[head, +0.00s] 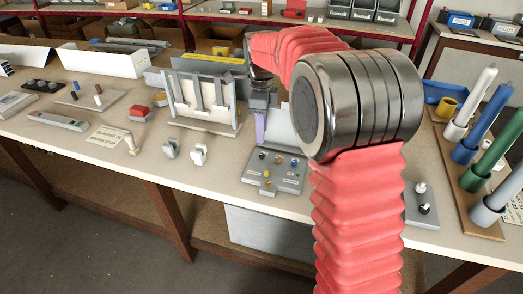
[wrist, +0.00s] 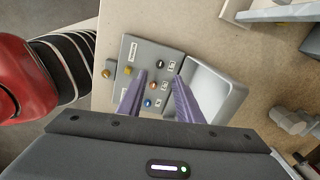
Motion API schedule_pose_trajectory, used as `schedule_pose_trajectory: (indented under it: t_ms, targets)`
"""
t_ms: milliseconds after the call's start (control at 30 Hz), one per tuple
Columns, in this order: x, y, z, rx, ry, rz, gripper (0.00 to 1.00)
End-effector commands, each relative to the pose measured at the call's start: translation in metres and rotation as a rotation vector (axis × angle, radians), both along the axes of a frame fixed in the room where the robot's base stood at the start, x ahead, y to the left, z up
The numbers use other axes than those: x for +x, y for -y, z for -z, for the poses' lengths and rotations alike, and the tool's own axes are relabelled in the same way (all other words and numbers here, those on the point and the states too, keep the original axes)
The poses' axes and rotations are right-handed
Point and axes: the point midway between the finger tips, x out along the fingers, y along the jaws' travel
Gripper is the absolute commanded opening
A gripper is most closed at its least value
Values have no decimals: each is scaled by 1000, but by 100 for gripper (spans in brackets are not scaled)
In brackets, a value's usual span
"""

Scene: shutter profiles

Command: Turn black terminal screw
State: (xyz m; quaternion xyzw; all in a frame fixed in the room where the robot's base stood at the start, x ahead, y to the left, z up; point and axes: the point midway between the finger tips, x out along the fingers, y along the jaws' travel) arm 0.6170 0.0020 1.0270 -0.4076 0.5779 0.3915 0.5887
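A grey terminal panel (head: 284,184) lies on the bench below my gripper. It also shows in the wrist view (wrist: 135,48). The black terminal screw (wrist: 160,64) is at one end of a row with an orange-red screw (wrist: 153,85) and a blue screw (wrist: 148,102). In the head view the black screw (head: 262,155) is small. My gripper (wrist: 160,75) has two purple fingers, spread apart with nothing between them that I can see held. In the wrist view the fingertips lie either side of the row, near the black screw. The height gap is hard to tell.
A grey tray (wrist: 218,88) sits right beside the panel in the wrist view. In the head view, a rack with a white board (head: 205,112) stands left, and coloured cylinders (head: 467,138) stand right.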

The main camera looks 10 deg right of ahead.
Motion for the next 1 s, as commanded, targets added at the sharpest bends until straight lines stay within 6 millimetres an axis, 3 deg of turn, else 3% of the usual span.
schedule_pose_trajectory:
  t_ms: [533, 700, 1000]
  targets:
    - [2, 1, 81, 0, -2, 0, 32]
    - [2, 1, 91, 0, 0, 0, 32]
    - [2, 1, 92, 0, 1, 0, 32]
